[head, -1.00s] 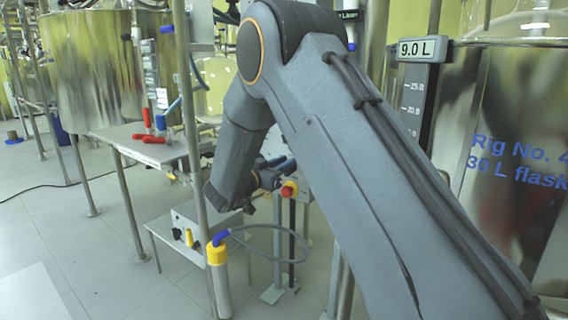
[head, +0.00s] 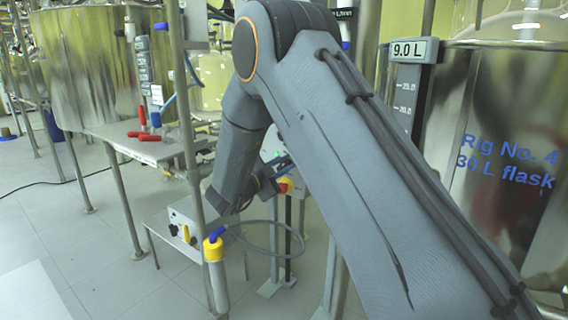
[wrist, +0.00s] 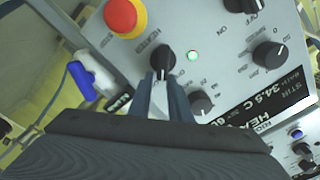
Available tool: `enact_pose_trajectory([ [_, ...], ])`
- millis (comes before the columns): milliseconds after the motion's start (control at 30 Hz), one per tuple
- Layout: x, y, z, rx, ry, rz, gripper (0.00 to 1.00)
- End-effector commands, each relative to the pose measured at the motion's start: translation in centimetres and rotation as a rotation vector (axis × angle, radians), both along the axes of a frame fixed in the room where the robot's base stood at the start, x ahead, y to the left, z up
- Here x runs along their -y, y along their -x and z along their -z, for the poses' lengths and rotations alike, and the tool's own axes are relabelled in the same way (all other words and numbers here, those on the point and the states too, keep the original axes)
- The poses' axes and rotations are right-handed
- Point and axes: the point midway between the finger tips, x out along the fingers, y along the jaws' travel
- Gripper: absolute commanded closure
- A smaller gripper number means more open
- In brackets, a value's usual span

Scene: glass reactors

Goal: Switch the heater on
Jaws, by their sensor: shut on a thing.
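A grey control panel (wrist: 225,28) fills the upper part of the wrist view. A black knob (wrist: 163,55) on it sits between the fingertips of my gripper (wrist: 163,80), which is shut on it. A green lamp (wrist: 192,56) glows just right of this knob. In the head view my gripper (head: 279,168) is at the panel, which my arm mostly hides. A dark label strip (wrist: 265,108) reads 34.5 C and part of a word starting HEA.
A red stop button on a yellow collar (wrist: 122,17) is close, up and left of the held knob. Other black knobs (wrist: 268,55) (wrist: 201,101) are to the right. A blue-and-white part (wrist: 88,78) is at left. Steel posts and a yellow-capped cylinder (head: 214,250) stand near my arm.

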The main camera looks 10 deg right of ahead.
Motion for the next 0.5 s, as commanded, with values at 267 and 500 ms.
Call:
enact_pose_trajectory([
  [267, -0.22, 0.03, 0.97, 0.066, -0.080, -0.011, 1.00],
  [500, -0.23, 0.02, 0.97, 0.104, -0.116, -0.013, 1.00],
])
